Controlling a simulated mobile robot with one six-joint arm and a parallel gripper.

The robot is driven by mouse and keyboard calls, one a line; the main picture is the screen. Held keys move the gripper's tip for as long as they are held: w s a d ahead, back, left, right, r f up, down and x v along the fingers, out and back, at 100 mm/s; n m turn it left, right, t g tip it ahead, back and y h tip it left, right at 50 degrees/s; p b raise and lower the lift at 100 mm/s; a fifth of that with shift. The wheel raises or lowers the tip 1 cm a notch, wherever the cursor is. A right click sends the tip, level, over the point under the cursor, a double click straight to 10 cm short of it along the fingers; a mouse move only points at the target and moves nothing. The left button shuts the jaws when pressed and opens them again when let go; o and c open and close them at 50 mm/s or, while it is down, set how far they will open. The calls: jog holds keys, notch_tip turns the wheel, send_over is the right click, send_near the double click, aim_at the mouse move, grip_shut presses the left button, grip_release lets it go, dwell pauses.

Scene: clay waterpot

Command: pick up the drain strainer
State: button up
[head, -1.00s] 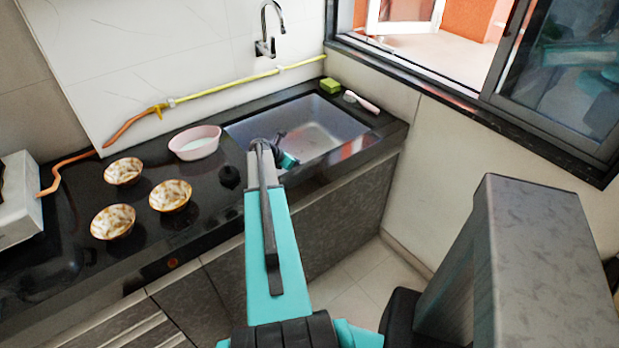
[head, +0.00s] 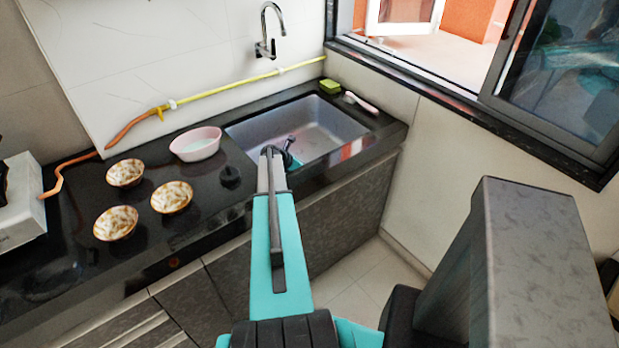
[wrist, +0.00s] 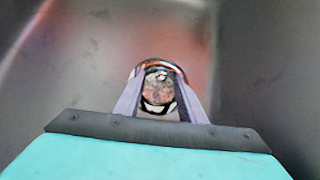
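The drain strainer (wrist: 159,88) appears in the wrist view as a small round metallic piece with a shiny rim, at the bottom of the sink. My gripper (wrist: 162,78) points down at it. Its two fingers stand apart, one on each side of the strainer in the picture; I cannot tell whether they touch it. In the head view my gripper (head: 291,160) is inside the sink (head: 330,122) near its front left part, mostly hidden behind my arm. The strainer is not visible in the head view.
A green sponge (head: 329,86) and a brush (head: 361,103) lie at the sink's back right. Left of the sink are a pink basin (head: 196,144), a black round piece (head: 230,175) and three patterned bowls (head: 172,197). A faucet (head: 268,45) hangs behind.

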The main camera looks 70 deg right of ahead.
jog(key=shift+s+d+f, duration=0.2)
jog(key=shift+d+f, duration=0.2)
jog(key=shift+f, duration=0.05)
dwell(0.3)
grip_shut()
